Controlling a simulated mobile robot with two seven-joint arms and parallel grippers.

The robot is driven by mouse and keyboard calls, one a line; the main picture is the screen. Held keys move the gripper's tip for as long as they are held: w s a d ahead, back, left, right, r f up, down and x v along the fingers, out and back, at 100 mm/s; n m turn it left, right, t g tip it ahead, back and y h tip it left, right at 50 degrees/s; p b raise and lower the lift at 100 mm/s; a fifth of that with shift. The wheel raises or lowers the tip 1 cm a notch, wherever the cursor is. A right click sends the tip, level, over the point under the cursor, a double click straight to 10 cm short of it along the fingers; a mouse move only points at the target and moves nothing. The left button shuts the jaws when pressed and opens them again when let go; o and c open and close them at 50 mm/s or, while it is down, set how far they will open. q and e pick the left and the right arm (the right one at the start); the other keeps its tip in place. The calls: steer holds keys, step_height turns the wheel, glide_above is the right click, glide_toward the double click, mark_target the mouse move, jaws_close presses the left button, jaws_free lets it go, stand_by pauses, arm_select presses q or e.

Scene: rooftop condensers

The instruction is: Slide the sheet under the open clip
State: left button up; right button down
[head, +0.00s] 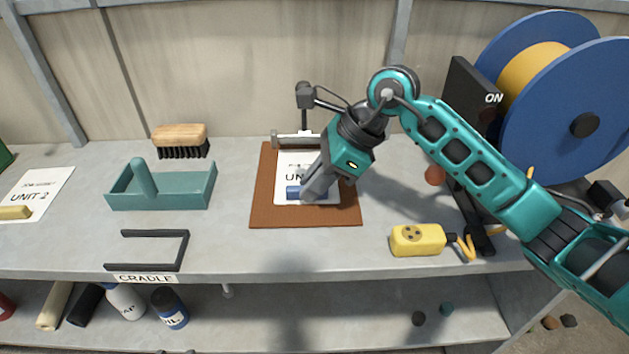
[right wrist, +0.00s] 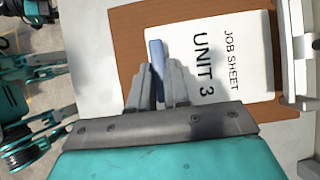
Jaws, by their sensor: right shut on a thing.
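A white job sheet (head: 296,162), marked UNIT 3 in the right wrist view (right wrist: 243,85), lies on a brown clipboard (head: 262,212). The pale metal clip (head: 290,139) spans the board's far edge; it also shows at the right of the right wrist view (right wrist: 299,52). A narrow brown strip shows between the sheet's leading edge and the clip. My right gripper (head: 306,196) is shut on a blue tab (right wrist: 156,58) at the sheet's near edge; the tab also shows in the head view (head: 292,192). My left gripper is not in view.
A teal tray (head: 160,201), a brush (head: 181,137) and a dark cradle (head: 180,250) stand left of the board. A yellow socket box (head: 417,240) and a blue cable reel (head: 575,115) are right. A dark jointed post (head: 305,96) rises behind the clip.

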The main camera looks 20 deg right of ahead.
steer(key=shift+f, duration=0.1)
steer(key=c, duration=1)
jaws_free()
